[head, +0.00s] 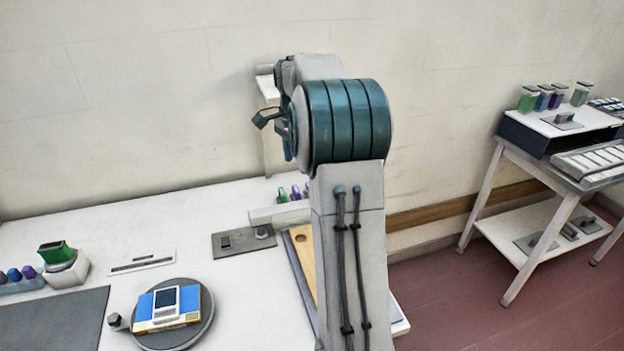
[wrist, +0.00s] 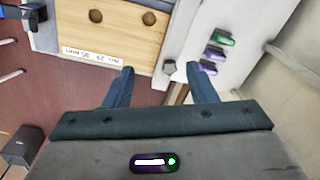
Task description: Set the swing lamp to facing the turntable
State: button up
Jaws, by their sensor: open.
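What looks like the swing lamp is a pale bar (head: 280,213) above a short post on a dark plate (head: 228,244). It points right, and my arm hides its right end. The turntable (head: 204,330) is a dark disc at the front left of the bench, carrying a blue and white box with a device on top. In the wrist view my gripper (wrist: 160,68) is open and empty. A small dark knob (wrist: 169,67) shows between its fingertips; I cannot tell its depth or whether it belongs to the lamp. In the head view my arm mostly hides the gripper.
A wooden board (wrist: 115,30) with holes lies below my gripper, near several coloured vials (wrist: 214,53). A green-topped block (head: 62,268) and a dark mat (head: 55,320) are at left. A side table (head: 540,165) stands at right. Bench between plate and turntable is mostly clear.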

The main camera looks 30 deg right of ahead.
aim_at(297, 206)
jog(key=w+d+f+m+p, duration=0.2)
jog(key=w+d+m, duration=0.15)
jog(key=d, duration=0.45)
jog(key=shift+m, duration=0.35)
jog(key=f, duration=0.4)
jog(key=f+p, duration=0.1)
jog(key=f, duration=0.3)
jog(key=f+p, duration=0.1)
jog(key=f, duration=0.4)
jog(key=shift+s, duration=0.25)
grip_shut()
jog(key=shift+s, duration=0.1)
